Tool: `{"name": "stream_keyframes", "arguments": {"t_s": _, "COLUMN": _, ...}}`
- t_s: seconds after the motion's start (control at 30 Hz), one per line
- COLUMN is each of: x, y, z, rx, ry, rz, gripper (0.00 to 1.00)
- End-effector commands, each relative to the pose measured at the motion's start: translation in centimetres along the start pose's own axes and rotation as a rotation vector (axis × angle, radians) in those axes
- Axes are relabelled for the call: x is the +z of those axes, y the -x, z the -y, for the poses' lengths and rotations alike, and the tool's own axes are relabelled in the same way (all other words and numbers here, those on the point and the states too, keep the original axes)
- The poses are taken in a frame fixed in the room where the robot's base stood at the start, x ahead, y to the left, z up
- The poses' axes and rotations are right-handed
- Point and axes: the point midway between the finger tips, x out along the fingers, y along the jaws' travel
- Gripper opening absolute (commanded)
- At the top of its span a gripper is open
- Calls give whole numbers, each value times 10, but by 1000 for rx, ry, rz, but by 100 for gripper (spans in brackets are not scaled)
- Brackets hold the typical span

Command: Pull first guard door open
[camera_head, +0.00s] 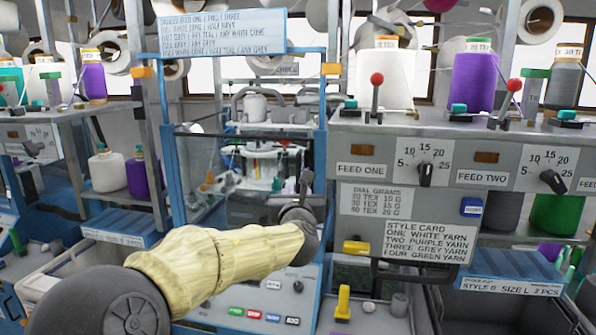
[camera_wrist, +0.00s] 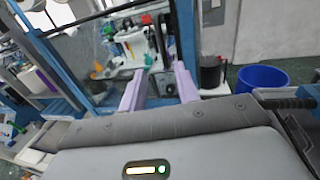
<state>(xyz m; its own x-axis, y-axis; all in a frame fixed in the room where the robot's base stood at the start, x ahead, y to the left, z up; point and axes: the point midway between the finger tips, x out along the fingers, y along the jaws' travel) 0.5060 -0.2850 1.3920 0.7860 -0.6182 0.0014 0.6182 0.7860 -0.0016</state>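The first guard door, a clear panel in a blue frame (camera_head: 176,170), stands in front of the knitting machine at the centre of the head view. It looks closed, though its exact angle is hard to tell. Its blue frame also shows in the wrist view (camera_wrist: 185,32). My gripper (camera_wrist: 159,72) points toward the door, with its two lilac fingers apart and nothing seen between them. The right finger overlaps the blue upright in the picture; I cannot tell whether they touch. In the head view my arm hides most of the gripper, near the door's right side. I cannot clearly make out the door handle.
A grey control panel with FEED ONE (camera_head: 360,170) and dials stands right of the door. A style card (camera_head: 430,241) hangs below it. A grey bin (camera_head: 500,310) sits at lower right. Yarn cones line the shelf above. A blue bucket (camera_wrist: 262,85) stands on the floor.

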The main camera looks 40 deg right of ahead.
Motion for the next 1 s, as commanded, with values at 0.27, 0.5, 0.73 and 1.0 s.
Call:
{"name": "stream_keyframes", "arguments": {"t_s": 0.27, "x": 1, "y": -12, "z": 1, "rx": -3, "ry": -1, "rz": 0, "gripper": 32}}
{"name": "stream_keyframes", "arguments": {"t_s": 0.5, "x": 1, "y": -36, "z": 2, "rx": -3, "ry": -1, "rz": -1, "gripper": 32}}
{"name": "stream_keyframes", "arguments": {"t_s": 0.73, "x": 0, "y": -60, "z": 2, "rx": -3, "ry": -2, "rz": -2, "gripper": 32}}
{"name": "stream_keyframes", "arguments": {"t_s": 1.0, "x": 2, "y": -92, "z": 2, "rx": -4, "ry": -2, "rz": -2, "gripper": 32}}
